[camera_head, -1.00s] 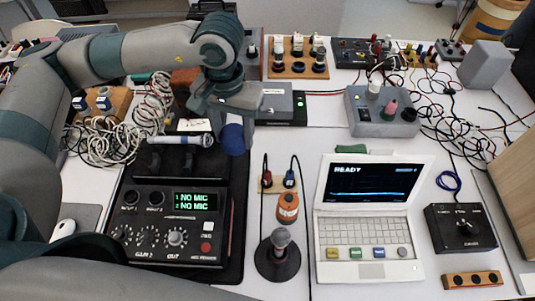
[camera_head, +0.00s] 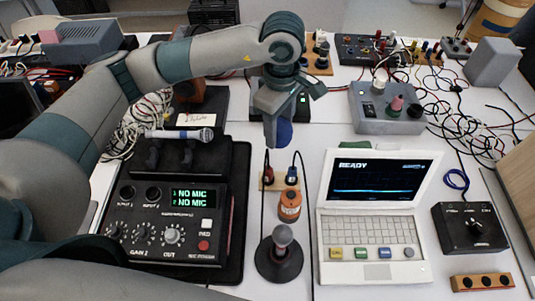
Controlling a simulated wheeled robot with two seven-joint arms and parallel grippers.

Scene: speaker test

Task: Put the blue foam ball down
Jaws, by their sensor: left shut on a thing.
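The blue foam ball (camera_head: 284,133) is held in my left gripper (camera_head: 277,138), partly hidden behind a finger. The gripper points down above the white table, behind the small wooden board with red and blue plugs (camera_head: 279,179). I cannot tell the exact height of the ball over the table. My right gripper is not in view.
A black audio box reading NO MIC (camera_head: 170,215) stands left, with a microphone (camera_head: 180,134) behind its panel. A white laptop (camera_head: 372,225) is at right. An orange spool (camera_head: 289,205) and a stand with a round grey top (camera_head: 281,240) are in front. White table shows between ball and laptop.

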